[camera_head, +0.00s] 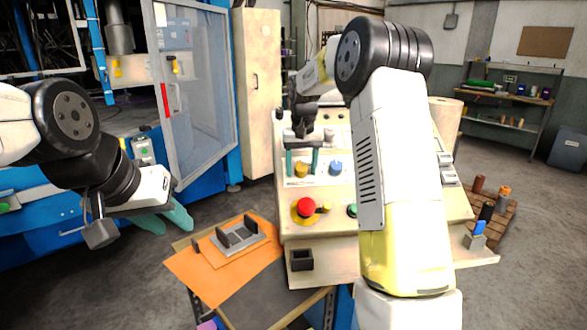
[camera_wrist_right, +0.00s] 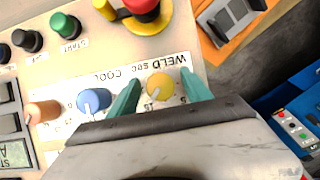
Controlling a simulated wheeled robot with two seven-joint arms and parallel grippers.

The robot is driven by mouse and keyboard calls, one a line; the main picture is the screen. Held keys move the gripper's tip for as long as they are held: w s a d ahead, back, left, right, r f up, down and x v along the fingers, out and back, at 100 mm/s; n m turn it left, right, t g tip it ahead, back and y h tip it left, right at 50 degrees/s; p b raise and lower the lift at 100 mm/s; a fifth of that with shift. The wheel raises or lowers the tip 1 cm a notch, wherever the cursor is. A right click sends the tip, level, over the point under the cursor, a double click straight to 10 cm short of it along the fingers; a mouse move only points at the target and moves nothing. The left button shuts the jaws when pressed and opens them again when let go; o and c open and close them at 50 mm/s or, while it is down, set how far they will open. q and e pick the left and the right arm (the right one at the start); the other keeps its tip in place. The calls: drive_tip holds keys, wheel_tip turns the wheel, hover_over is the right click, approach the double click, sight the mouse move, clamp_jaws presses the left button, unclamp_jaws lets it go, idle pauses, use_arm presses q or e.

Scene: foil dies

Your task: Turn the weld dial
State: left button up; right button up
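The weld dial (camera_wrist_right: 161,86) is a yellow knob with a pale pointer, beside the "WELD sec" label in the right wrist view. It also shows in the head view (camera_head: 301,170) on the sloped console. My right gripper (camera_wrist_right: 160,80) is open, its two teal fingers standing on either side of the yellow dial with gaps visible. It also shows in the head view (camera_head: 302,167). A blue dial (camera_wrist_right: 94,100) marked COOL sits just outside one finger. My left gripper (camera_head: 167,220) is open and empty, away from the console at the left.
A red emergency knob (camera_head: 305,207) on a yellow base and a green button (camera_head: 352,211) lie below the dials. An orange sheet (camera_head: 191,273) with a grey metal fixture (camera_head: 238,238) lies left of the console (camera_head: 330,226). A blue-framed machine stands at the left.

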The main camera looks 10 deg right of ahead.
sight(302, 171)
drive_tip(key=r, duration=0.4)
drive_tip(key=s+r, duration=0.1)
drive_tip(key=r, duration=0.1)
drive_tip(key=shift+r, duration=0.35)
drive_tip(key=shift+s+r, duration=0.1)
drive_tip(key=shift+r, duration=0.4)
drive_tip(key=shift+s, duration=0.1)
drive_tip(key=s+d+r+t+y, duration=0.1)
drive_tip(key=s+r+t, duration=0.1)
drive_tip(key=s, duration=1.1)
drive_tip(key=s+r+t+y, duration=0.1)
drive_tip(key=s+r, duration=0.2)
drive_tip(key=s, duration=1)
drive_tip(key=s+f+t, duration=0.1)
drive_tip(key=s+f, duration=0.3)
drive_tip(key=s, duration=0.4)
drive_tip(key=shift+a+f+n, duration=0.3)
drive_tip(key=shift+a+n, duration=0.05)
drive_tip(key=shift+n, duration=0.05)
